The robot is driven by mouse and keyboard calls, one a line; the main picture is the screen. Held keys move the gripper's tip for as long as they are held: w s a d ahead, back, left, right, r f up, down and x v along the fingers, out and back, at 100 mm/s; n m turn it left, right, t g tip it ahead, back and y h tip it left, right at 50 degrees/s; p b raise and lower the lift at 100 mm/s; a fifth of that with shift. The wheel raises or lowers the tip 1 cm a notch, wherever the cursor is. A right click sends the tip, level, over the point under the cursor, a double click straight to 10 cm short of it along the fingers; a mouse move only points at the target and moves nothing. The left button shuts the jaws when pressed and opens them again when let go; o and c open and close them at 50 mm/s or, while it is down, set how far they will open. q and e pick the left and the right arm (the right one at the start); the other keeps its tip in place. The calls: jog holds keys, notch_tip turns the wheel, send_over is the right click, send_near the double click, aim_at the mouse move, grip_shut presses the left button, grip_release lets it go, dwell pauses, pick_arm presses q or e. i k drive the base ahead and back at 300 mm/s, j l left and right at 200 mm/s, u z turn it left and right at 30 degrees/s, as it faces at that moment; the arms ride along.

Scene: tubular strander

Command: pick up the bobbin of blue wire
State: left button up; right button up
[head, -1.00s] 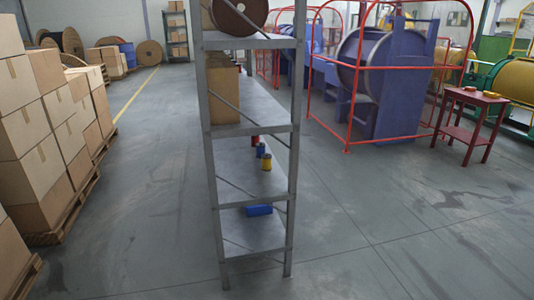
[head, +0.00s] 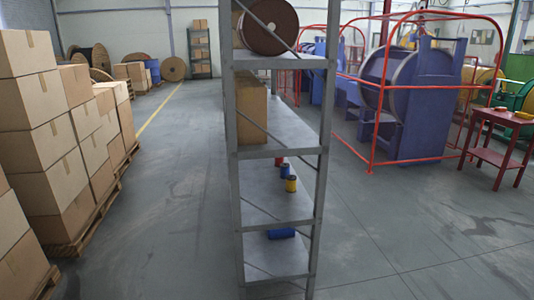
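A small blue item (head: 289,177), apparently a bobbin, stands on a middle level of the grey metal shelf rack (head: 232,190). A yellow bobbin (head: 291,186) stands just in front of it and partly hides it. A red item (head: 280,161) stands farther back on the same level, partly hidden by the board above. On the lowest level lies a blue object (head: 281,233); it is too small to tell what it is. Neither of my grippers is in view.
A large brown reel (head: 270,25) and a cardboard box (head: 252,108) sit on upper levels. Stacked cartons (head: 40,130) on pallets line the left. A red-framed machine (head: 415,90) and a red table (head: 497,158) stand right. The floor on both sides of the rack is clear.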

aim_at(285, 167)
jog(key=i+j+u, duration=0.35)
jog(key=i, duration=0.15)
jog(key=i+j+u, duration=0.2)
jog(key=i+u, duration=0.15)
jog(key=i, duration=0.2)
jog(key=i+u, duration=0.35)
jog(key=i, duration=0.2)
jog(key=i+j+z, duration=0.1)
jog(key=i+z, duration=0.2)
jog(key=i, duration=0.2)
jog(key=i+j+z, duration=0.3)
jog(key=i, duration=0.2)
jog(key=i+j+z, duration=1.4)
jog(key=j+z, duration=0.15)
jog(key=j, duration=0.25)
